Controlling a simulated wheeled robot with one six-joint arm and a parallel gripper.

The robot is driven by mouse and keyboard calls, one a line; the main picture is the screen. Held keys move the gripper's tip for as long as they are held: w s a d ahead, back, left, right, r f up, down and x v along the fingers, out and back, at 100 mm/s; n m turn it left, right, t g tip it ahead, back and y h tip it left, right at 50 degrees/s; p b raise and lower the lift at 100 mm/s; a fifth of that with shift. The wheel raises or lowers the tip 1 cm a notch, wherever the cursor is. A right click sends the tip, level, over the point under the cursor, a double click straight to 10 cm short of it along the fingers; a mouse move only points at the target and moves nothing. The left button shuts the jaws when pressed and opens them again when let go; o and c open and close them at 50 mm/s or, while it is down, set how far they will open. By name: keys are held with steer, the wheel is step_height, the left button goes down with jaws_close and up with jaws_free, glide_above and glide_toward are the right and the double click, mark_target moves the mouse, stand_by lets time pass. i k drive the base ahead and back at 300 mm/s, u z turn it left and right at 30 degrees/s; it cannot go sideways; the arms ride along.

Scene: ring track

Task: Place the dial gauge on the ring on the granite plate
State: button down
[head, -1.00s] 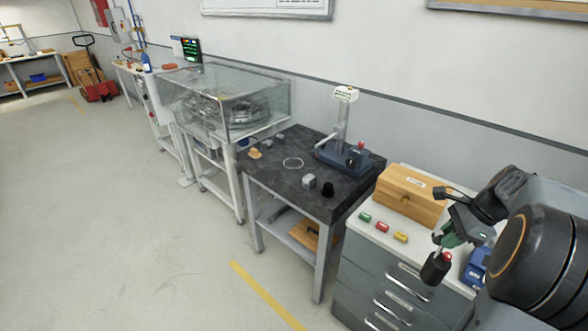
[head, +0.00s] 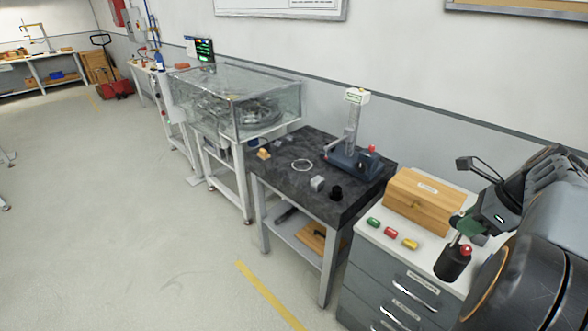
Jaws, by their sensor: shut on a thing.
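My gripper (head: 470,226) is at the right, above the front of the drawer cabinet, seen from behind and the side. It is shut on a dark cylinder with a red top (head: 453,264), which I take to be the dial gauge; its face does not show. A green part sits between the cylinder and the jaws, and the exact grip is hard to make out. The held gauge is well to the right of the plate.
On the plate stand a blue-based column stand (head: 352,155), a grey block (head: 317,184) and a small black piece (head: 336,192). The cabinet top holds a wooden box (head: 423,200) and green, red and yellow pieces (head: 390,233). A glass case (head: 245,105) stands left; the floor is clear.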

mark_target(303, 163)
steer(key=u, duration=0.7)
steer(key=i, duration=0.65)
steer(key=u, duration=0.7)
steer(key=i, duration=0.85)
steer(key=z, duration=0.85)
steer(key=i, duration=0.7)
steer(key=z, duration=0.7)
